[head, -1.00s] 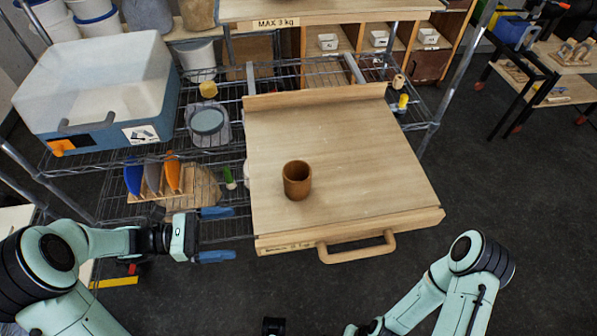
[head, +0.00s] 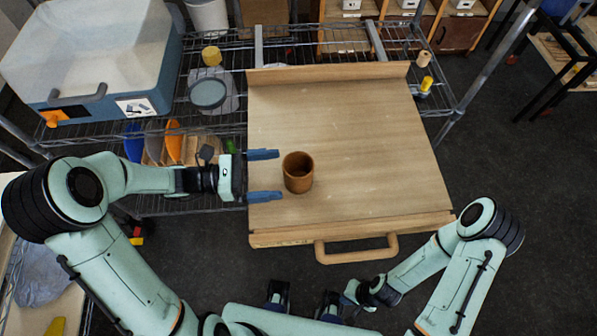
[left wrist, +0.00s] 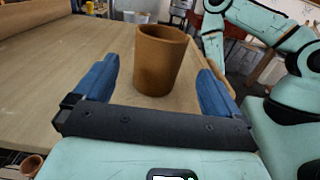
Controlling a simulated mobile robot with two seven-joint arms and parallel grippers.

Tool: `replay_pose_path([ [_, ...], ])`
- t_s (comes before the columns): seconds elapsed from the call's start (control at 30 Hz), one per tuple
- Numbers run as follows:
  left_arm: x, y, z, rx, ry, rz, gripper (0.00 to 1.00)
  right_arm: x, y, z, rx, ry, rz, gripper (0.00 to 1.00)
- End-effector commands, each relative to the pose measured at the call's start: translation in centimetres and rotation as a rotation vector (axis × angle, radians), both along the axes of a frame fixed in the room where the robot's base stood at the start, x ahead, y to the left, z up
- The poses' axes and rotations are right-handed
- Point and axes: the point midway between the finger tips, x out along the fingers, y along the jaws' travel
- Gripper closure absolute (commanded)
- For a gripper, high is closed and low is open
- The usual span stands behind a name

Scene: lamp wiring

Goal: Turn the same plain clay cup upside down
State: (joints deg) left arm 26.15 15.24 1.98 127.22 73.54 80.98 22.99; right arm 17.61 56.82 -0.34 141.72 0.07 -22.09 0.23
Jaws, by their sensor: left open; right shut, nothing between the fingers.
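The plain brown clay cup (head: 298,172) stands upright, open end up, on the wooden board (head: 350,120), left of its middle. My left gripper (head: 264,176) is open and comes in level from the left. Its blue fingertips point at the cup, with a small gap between them and its near side. In the left wrist view the cup (left wrist: 159,60) stands just ahead between the two fingers, apart from both. My right gripper (head: 351,293) is low in front of the board's handle, away from the cup. Its fingers are hard to make out; it is shut and empty.
The board has a raised back strip and a front handle (head: 356,250). A blue-and-clear bin (head: 95,60) and a round grey dish (head: 208,93) are on the wire rack at left. Another brown round vessel (left wrist: 32,165) shows at the left wrist view's lower left. The board's right side is clear.

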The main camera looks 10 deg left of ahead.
Motion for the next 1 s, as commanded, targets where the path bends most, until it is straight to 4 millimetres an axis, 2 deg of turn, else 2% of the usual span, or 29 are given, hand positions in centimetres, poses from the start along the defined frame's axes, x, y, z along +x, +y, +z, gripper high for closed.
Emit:
replay_pose_path([
  [0.4,1.5,-4.8,-0.4,-0.002,0.002,-0.002,0.02,0.2,0.0,0.3,0.000,-0.002,0.000,1.00],
  [0.67,1.6,-5.1,-0.4,0.000,0.001,0.000,0.02,0.1,0.0,0.3,0.000,-0.002,0.000,1.00],
  [0.7,1.6,-5.0,-0.4,0.000,0.001,0.000,0.09,0.1,0.0,0.3,0.000,-0.002,0.000,1.00],
  [0.77,1.6,-5.0,-0.4,0.000,0.001,0.000,0.28,0.1,0.0,0.3,0.000,-0.002,0.000,1.00],
  [0.8,1.6,-5.0,-0.4,0.000,0.001,0.000,0.41,0.1,0.0,0.3,0.000,-0.002,0.000,1.00],
  [0.9,1.6,-5.0,-0.4,0.000,0.001,0.000,0.69,0.1,0.0,0.3,0.000,-0.002,0.000,1.00],
  [1.0,1.6,-5.0,-0.4,-0.001,0.000,0.000,0.70,0.1,0.0,0.3,0.000,-0.002,0.000,1.00],
])
